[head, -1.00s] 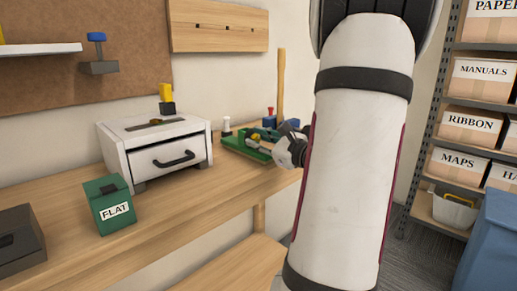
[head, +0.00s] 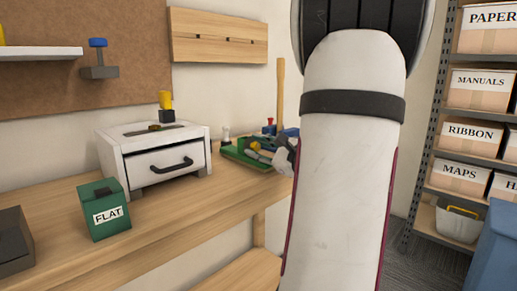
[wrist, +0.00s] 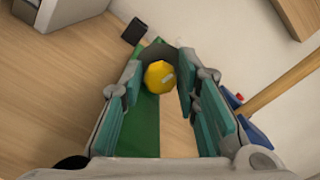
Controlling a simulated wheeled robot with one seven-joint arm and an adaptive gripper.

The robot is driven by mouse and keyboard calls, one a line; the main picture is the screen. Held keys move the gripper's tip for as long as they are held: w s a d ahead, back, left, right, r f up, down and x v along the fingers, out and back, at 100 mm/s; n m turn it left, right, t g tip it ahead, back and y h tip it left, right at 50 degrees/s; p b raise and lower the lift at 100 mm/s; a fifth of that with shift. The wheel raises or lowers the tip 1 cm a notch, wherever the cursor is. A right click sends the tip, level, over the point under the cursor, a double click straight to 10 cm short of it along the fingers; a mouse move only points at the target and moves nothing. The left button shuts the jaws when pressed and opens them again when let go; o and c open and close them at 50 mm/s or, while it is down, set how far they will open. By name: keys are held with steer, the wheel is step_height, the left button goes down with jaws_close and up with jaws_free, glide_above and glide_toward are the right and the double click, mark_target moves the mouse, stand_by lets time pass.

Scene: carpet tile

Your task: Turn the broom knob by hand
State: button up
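A yellow faceted knob (wrist: 159,77) with a small pale mark sits over a green board (wrist: 144,125) in the wrist view. My gripper (wrist: 161,72) is open, one finger on each side of the knob, with narrow gaps seeming to show at both sides. I cannot tell how deep the knob lies between the fingertips. In the head view my gripper (head: 268,152) is over the green board (head: 237,156) at the back of the bench, and my forearm hides part of that area. The yellow knob (head: 255,145) shows only as a small patch there.
A wooden stick (head: 281,92) stands upright behind the board, beside blue and red parts. A white drawer box (head: 155,158) stands to the left, with a green box marked FLAT (head: 104,208) before it. Shelves (head: 432,150) stand right.

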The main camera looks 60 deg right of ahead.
steer(key=shift+o, duration=0.5)
steer(key=shift+p, duration=0.3)
steer(key=shift+r+m+p, duration=0.15)
steer(key=shift+m+p, duration=0.55)
steer(key=shift+p, duration=0.05)
steer(key=m+p, duration=0.2)
steer(key=shift+s+d+p, duration=0.1)
steer(key=shift+p, duration=0.3)
steer(key=m+p, duration=0.3)
steer(key=m, duration=0.1)
steer(key=shift+s+m+p, duration=0.3)
steer(key=shift+s+p, duration=0.05)
steer(key=p+v, duration=0.6)
steer(key=v, duration=0.6)
steer(key=shift+s+r+m, duration=0.2)
steer(key=shift+s+m, duration=0.05)
steer(key=shift+m, duration=0.05)
steer(key=h+p, duration=0.1)
steer(key=p, duration=0.3)
steer(key=shift+w+a+m, duration=0.1)
steer(key=shift+a+m, duration=0.2)
steer(key=shift+a, duration=0.05)
